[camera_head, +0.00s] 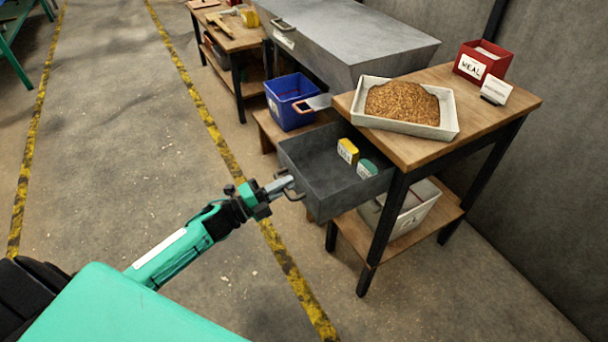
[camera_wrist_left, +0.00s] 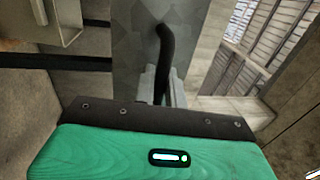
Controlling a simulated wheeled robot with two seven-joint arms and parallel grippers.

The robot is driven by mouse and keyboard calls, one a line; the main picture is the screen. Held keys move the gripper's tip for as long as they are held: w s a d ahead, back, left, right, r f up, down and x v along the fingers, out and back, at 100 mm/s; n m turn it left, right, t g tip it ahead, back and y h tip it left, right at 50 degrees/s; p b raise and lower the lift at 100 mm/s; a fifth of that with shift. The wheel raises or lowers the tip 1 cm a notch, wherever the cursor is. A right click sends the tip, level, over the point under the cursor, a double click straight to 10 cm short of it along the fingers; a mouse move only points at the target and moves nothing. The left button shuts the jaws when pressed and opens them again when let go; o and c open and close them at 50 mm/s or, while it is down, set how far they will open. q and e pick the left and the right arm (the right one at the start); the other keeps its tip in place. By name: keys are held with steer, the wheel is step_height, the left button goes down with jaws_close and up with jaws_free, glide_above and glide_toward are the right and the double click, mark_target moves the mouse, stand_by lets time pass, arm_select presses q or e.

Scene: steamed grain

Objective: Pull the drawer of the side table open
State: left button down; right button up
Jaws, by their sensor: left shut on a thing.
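The side table (camera_head: 478,112) stands at the right in the head view, with a wooden top and dark legs. Its grey drawer (camera_head: 310,160) is pulled well out toward the left, showing a yellow box (camera_head: 347,151) and a green item (camera_head: 367,168) inside. My left gripper (camera_head: 287,187) is at the drawer's front, shut on the dark handle. In the left wrist view the handle (camera_wrist_left: 166,50) runs down between the fingers (camera_wrist_left: 160,88), in front of the grey drawer front (camera_wrist_left: 133,45). My right gripper is not in view.
A tray of grain (camera_head: 369,85) and a red box (camera_head: 480,62) stand on the tabletop. A white bin (camera_head: 424,202) is on the lower shelf. A blue bin (camera_head: 288,95) stands beyond the drawer. The floor left of the drawer is clear.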

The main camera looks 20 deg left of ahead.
arm_select(q)
steer(key=v, duration=0.4)
steer(key=r+v, duration=0.1)
steer(key=v, duration=0.1)
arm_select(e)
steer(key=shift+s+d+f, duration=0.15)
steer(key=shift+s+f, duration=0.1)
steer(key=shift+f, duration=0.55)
arm_select(q)
steer(key=c, duration=1.8)
jaws_free()
steer(key=shift+s+a, duration=0.1)
